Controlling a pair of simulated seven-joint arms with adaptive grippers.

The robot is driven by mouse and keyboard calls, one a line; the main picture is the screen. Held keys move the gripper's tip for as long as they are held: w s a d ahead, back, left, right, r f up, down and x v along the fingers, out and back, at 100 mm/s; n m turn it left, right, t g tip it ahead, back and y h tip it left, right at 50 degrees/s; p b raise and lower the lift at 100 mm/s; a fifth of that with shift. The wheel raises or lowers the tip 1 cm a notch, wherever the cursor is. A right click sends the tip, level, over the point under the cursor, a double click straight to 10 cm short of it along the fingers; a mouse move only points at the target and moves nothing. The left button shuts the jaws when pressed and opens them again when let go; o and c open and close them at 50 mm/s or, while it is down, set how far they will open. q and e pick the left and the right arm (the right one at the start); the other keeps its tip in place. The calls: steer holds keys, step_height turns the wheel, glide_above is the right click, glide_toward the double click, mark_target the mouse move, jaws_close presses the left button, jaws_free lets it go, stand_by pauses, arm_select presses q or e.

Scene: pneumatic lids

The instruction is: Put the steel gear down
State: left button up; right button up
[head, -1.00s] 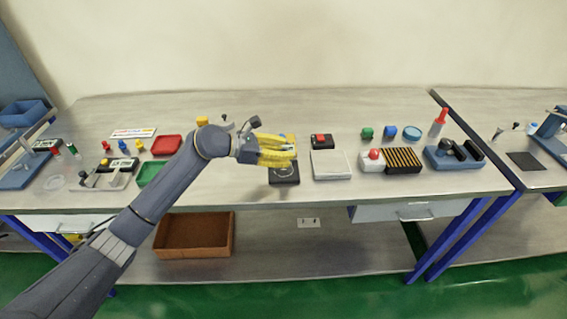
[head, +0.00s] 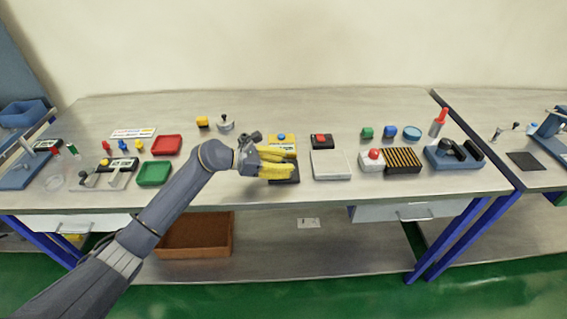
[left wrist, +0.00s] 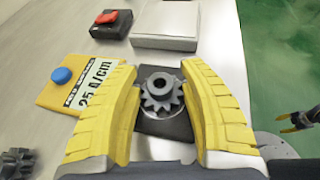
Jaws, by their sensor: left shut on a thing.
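My left gripper (head: 291,164) has its yellow fingers over the black pad (head: 285,181) in the head view. In the left wrist view its fingers (left wrist: 160,80) are shut on the steel gear (left wrist: 161,94), a dark grey toothed wheel with a raised hub and a hole. The gear is upright, hub up, over the black pad (left wrist: 172,129); I cannot tell whether it touches it. The fingers hide the gear in the head view. At the right edge of the left wrist view, a small yellow-tipped gripper (left wrist: 303,119), seemingly my right one, hangs over the floor.
A yellow block with a blue button (left wrist: 62,76) stands close beside the left finger. A white plate (head: 331,165) and a red-buttoned black box (head: 321,141) are to the right. Another dark toothed part (left wrist: 18,162) lies behind.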

arm_select(q)
steer(key=o, duration=1.4)
steer(key=shift+c, duration=0.2)
steer(key=shift+r, duration=0.1)
steer(key=v, duration=1.2)
steer(key=shift+r, duration=0.15)
